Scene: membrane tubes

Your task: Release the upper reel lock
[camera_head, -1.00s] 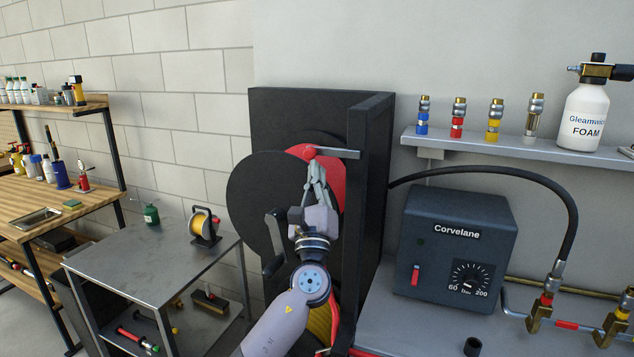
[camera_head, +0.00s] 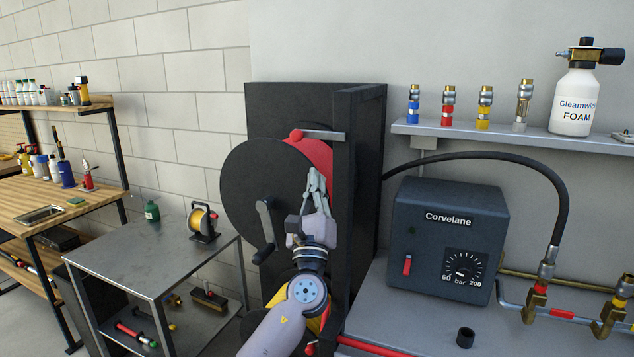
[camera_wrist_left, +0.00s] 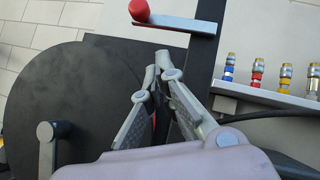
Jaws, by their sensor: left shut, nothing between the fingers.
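The upper reel (camera_head: 243,188) is a large dark disc on a black frame, with a crank handle (camera_head: 265,228) on its face and a red part behind its right edge. The upper reel lock is a grey lever (camera_head: 324,135) with a red knob (camera_head: 297,135) at its left end, set across the frame post. The knob also shows at the top of the left wrist view (camera_wrist_left: 139,10). My left gripper (camera_head: 317,172) is shut and empty, in front of the reel's right part, below the lever and apart from it. My right gripper is in neither view.
The black frame post (camera_head: 357,200) stands just right of my left gripper. A grey Corvelane box (camera_head: 447,243) sits on the bench at right, with a black hose (camera_head: 490,155) above it. A shelf (camera_head: 480,137) holds coloured nozzles and a foam bottle. A metal cart (camera_head: 150,253) stands at left.

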